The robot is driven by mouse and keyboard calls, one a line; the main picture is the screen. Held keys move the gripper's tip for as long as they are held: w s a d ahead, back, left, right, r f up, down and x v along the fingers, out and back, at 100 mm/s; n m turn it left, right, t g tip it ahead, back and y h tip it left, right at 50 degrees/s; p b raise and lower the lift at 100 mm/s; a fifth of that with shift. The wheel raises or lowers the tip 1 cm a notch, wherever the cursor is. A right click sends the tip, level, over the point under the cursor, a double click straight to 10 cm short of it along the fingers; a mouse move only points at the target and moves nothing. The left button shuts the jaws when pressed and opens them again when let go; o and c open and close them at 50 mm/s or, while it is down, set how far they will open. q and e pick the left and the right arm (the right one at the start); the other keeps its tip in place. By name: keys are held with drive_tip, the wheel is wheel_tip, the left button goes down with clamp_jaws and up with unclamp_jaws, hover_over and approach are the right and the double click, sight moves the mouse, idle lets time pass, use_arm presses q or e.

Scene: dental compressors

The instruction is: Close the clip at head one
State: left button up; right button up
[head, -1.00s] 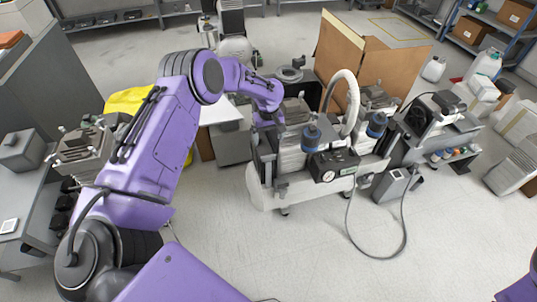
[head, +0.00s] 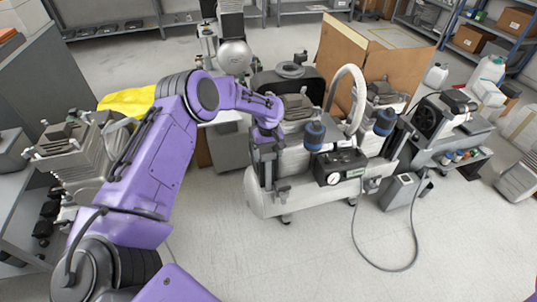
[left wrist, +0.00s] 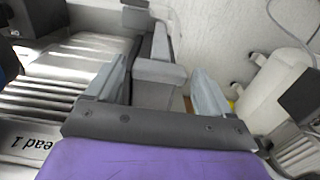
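The compressor (head: 320,190) with the white tank stands in the middle of the head view. My left gripper (head: 266,152) reaches down at its left end, beside head one (head: 293,160). In the left wrist view, head one (left wrist: 75,70) lies at the left with a partly hidden "ead 1" label. My left gripper (left wrist: 158,70) is open there, with its two fingers apart. A grey block-like clip (left wrist: 157,80) with an upright bar shows between the fingers, with gaps on both sides. Contact is not visible. My right gripper is out of view.
A white hose (head: 346,85) arches over the compressor. A pressure gauge box (head: 338,167) sits at its front. A cardboard sheet (head: 370,65) stands behind.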

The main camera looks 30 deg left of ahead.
use_arm(q)
drive_tip(key=c, duration=0.8)
drive_tip(key=shift+o, duration=0.2)
drive_tip(key=shift+m, duration=0.3)
drive_tip(key=shift+r+m+p, duration=0.1)
drive_tip(key=shift+m+p, duration=0.45)
drive_tip(key=shift+m, duration=0.35)
drive_tip(key=m, duration=0.3)
drive_tip(key=shift+m+p, duration=0.3)
drive_tip(key=shift+p, duration=0.05)
drive_tip(key=m, duration=1.2)
